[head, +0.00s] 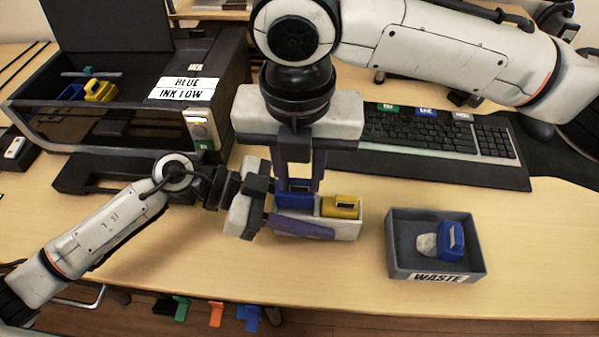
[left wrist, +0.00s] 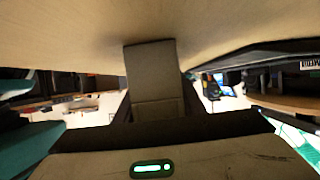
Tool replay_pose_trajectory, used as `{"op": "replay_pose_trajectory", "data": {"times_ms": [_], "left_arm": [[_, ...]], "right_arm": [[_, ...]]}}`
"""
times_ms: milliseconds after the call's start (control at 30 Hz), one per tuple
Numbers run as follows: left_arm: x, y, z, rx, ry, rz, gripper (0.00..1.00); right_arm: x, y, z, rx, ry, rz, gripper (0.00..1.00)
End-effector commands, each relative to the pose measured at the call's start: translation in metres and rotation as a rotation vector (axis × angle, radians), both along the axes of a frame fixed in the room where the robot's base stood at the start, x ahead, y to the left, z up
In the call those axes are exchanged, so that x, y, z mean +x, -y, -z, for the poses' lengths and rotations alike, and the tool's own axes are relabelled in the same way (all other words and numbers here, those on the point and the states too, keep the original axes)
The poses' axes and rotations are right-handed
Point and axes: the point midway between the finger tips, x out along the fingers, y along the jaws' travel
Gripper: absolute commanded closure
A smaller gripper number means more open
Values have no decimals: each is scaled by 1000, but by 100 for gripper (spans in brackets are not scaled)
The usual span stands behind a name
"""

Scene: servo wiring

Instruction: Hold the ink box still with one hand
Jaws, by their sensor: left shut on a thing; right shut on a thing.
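The pale ink box (head: 347,228) stands on the table in the middle of the head view, with a blue cartridge (head: 293,200) and a yellow cartridge (head: 341,207) in it. My left gripper (head: 300,215) comes in from the left and is shut on the ink box. One purple finger lies along the box's front side; the other is hidden behind it. My right gripper (head: 298,186) points down from above and is shut on the blue cartridge, which sits at the box's left part. The left wrist view is filled by close, dark gripper parts and a pale surface.
A grey waste tray (head: 399,260) on the right holds another blue cartridge (head: 450,240). The open printer (head: 120,135), labelled blue ink low, stands at the back left with a yellow cartridge (head: 100,90) inside. A keyboard (head: 430,133) lies behind. The table's front is clear.

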Motion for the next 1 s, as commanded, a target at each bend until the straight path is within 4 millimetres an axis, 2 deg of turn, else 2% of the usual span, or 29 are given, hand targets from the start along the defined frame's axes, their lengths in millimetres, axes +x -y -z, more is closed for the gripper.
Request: {"op": "replay_pose_trajectory", "data": {"times_ms": [600, 900, 933, 1000], "left_arm": [[0, 0, 0, 0, 0, 0, 88], [0, 0, 0, 0, 0, 0, 88], [0, 0, 0, 0, 0, 0, 62], [0, 0, 0, 0, 0, 0, 51]], "right_arm": [[0, 0, -31, 1, 1, 0, 97], [0, 0, -35, 0, 0, 0, 97], [0, 0, -35, 0, 0, 0, 97], [0, 0, -35, 0, 0, 0, 97]]}}
